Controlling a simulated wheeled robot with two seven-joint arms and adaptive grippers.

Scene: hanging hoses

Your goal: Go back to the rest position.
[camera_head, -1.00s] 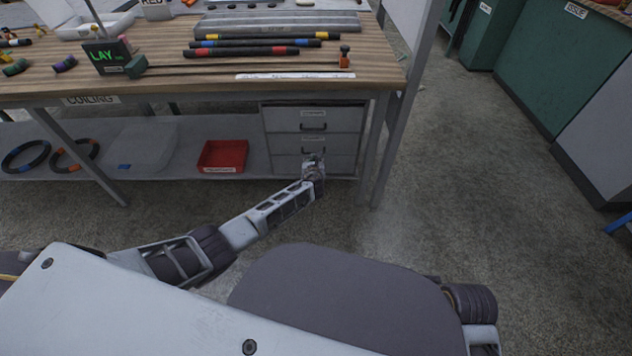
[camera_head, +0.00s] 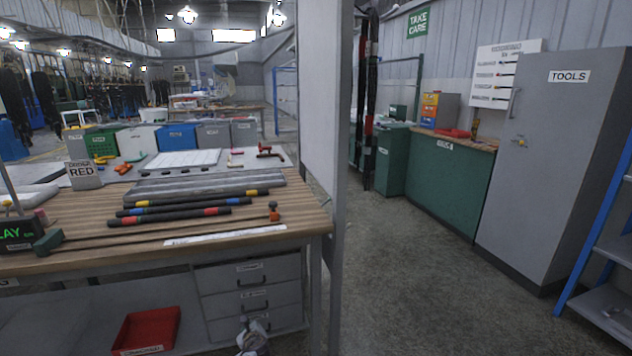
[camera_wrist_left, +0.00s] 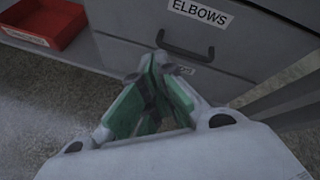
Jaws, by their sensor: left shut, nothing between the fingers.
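My left gripper shows in the left wrist view (camera_wrist_left: 150,75) with its green-padded fingers closed together at the tips and nothing between them. It is in front of a grey drawer unit (camera_wrist_left: 205,75) with a drawer labelled ELBOWS. In the head view only the end of my left arm shows at the bottom edge, low in front of the drawer unit (camera_head: 248,293). The drawers look shut. I cannot tell whether the gripper touches the drawer front. My right gripper is out of view.
A wooden workbench (camera_head: 290,217) holds black hoses with coloured bands (camera_head: 180,214) and grey trays. A red bin (camera_head: 146,330) sits on its lower shelf. A grey upright panel stands at the bench's right end. Open floor (camera_head: 410,290) lies right of it, before a TOOLS cabinet (camera_head: 545,160).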

